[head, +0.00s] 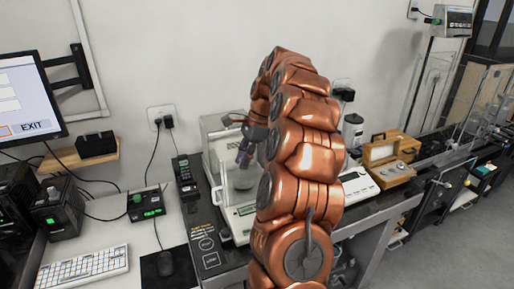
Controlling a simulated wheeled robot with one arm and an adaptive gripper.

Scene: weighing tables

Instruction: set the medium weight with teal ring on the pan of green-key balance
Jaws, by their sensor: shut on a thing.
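A white balance with a glass draft chamber (215,126) stands on the dark bench, partly hidden behind my copper arm. A small green mark shows on its front panel (245,210). Its round pan (240,181) shows low inside the chamber. My gripper (243,160) points down above the pan, at the chamber. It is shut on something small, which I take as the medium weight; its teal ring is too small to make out. My arm hides the right part of the balance.
A second white instrument (358,187) and an open wooden weight box (390,160) stand right of my arm. A dark handset (185,175) stands left of the balance. A small device with a green display (146,204), a keyboard (84,267) and a monitor (28,98) are farther left.

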